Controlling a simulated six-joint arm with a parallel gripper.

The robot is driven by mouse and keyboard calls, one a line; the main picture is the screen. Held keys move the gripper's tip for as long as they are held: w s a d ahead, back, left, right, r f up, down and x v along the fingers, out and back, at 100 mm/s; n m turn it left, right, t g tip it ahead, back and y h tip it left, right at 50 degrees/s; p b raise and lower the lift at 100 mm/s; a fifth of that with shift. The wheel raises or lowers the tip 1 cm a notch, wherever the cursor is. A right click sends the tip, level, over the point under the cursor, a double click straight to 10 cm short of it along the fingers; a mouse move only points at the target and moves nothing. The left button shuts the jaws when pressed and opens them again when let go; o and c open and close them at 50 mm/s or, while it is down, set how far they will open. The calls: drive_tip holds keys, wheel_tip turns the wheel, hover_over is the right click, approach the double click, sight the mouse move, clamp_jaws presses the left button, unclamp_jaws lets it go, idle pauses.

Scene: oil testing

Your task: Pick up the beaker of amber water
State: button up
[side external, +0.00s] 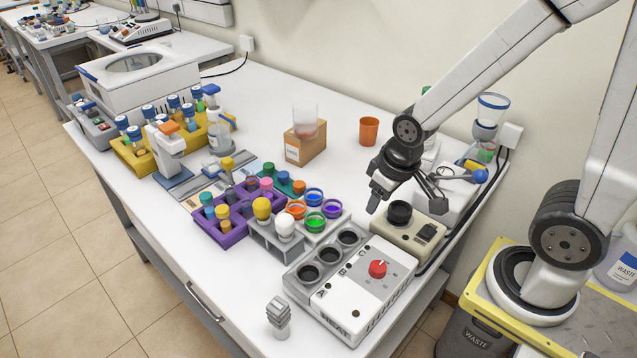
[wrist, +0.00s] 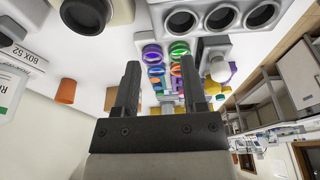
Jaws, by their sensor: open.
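A clear glass beaker (side external: 305,120) stands upright on a small cardboard box (side external: 306,145) near the back middle of the bench. A faint pinkish tint shows low in it; I cannot tell if this is amber water. An orange cup (side external: 369,131) stands to its right; it also shows at the left of the wrist view (wrist: 65,91). My gripper (wrist: 160,64) is open, with nothing visible between its fingers. In the side view it hangs over the right part of the bench, right of the box and apart from the beaker. I cannot make out the beaker in the wrist view.
A heater block (side external: 350,285) with a red knob and a beige device (side external: 408,232) stand near my gripper. Several small coloured cups, a purple rack (side external: 240,228) and a yellow rack (side external: 132,158) crowd the middle and left. Bench behind the box is clear.

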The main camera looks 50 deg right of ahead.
drive_tip(key=n+t+y, duration=0.1)
drive_tip(key=n+t, duration=0.1)
drive_tip(key=t, duration=0.7)
approach(306, 119)
drive_tip(key=w+d+n+y, duration=0.1)
drive_tip(key=w+n+y, duration=0.1)
drive_tip(key=y, duration=0.1)
drive_tip(key=w+d+n+y, duration=0.1)
drive_tip(key=y, duration=0.1)
drive_tip(key=shift+d+r+t, duration=0.3)
drive_tip(key=shift+d+r, duration=0.05)
drive_tip(key=shift+d, duration=0.05)
drive_tip(key=shift+x, duration=1.25)
drive_tip(key=shift+a, duration=0.15)
